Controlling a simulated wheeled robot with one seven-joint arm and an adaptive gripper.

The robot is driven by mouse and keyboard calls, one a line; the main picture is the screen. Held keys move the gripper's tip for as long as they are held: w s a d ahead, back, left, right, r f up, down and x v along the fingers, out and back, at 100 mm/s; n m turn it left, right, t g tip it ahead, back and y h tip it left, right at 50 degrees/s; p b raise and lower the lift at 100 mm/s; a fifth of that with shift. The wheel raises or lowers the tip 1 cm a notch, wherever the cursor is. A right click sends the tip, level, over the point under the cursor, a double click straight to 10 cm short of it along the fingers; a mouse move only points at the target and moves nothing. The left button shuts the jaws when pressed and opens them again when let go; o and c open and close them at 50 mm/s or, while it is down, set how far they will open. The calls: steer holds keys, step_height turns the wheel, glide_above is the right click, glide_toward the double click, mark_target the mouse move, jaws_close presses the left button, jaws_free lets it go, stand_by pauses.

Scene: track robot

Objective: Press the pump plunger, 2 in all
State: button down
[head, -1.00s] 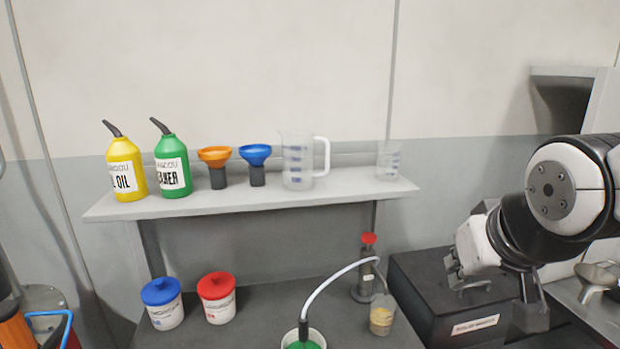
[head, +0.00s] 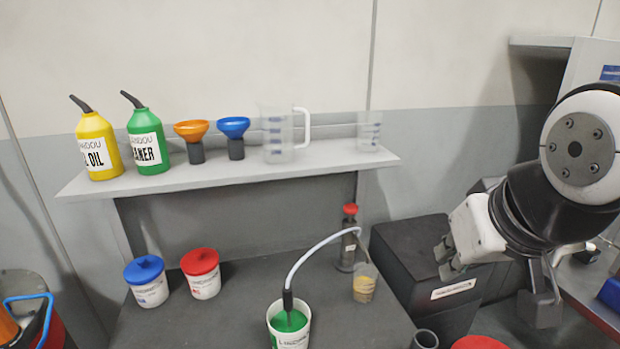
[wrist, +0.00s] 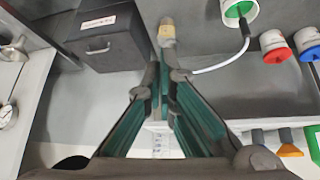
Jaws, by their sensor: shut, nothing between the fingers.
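The pump is a slim grey cylinder (head: 348,252) standing upright at the back of the dark bench, with a red plunger knob (head: 350,209) raised on top. A pale hose (head: 315,250) arches from the pump to a white cup with a green top (head: 290,320). My gripper (head: 445,258) hangs to the right of the pump, over the black box and apart from the knob. In the wrist view my gripper (wrist: 166,78) is shut and empty. There the fingers point toward a small cup of tan contents (wrist: 167,40), and the red knob cannot be seen.
The cup of tan contents (head: 364,285) stands just in front of the pump. A black box (head: 425,280) is to its right. Blue-lidded (head: 148,285) and red-lidded (head: 203,278) tubs stand left. A shelf (head: 230,180) above holds bottles, funnels and clear jugs.

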steer(key=w+f+t+y, duration=0.1)
steer(key=w+f+t, duration=0.1)
steer(key=w, duration=0.8)
steer(key=w+f+n+t+y+b, duration=0.1)
steer(key=w+f+t, duration=0.2)
steer(key=w, duration=0.8)
steer(key=w+f+n+t+y+b, duration=0.1)
steer(key=w+f+t, duration=0.2)
steer(key=w, duration=0.7)
steer(key=shift+w+a+f, duration=0.35)
steer(key=shift+w+f, duration=0.05)
glide_above(351, 209)
steer(key=d, duration=0.1)
step_height(351, 209, down, 3)
steer(key=shift+s+f+p, duration=0.2)
steer(key=shift+s+f, duration=0.05)
steer(key=shift+f, duration=0.6)
steer(key=shift+s+f+p, duration=0.2)
steer(key=shift+f, duration=0.65)
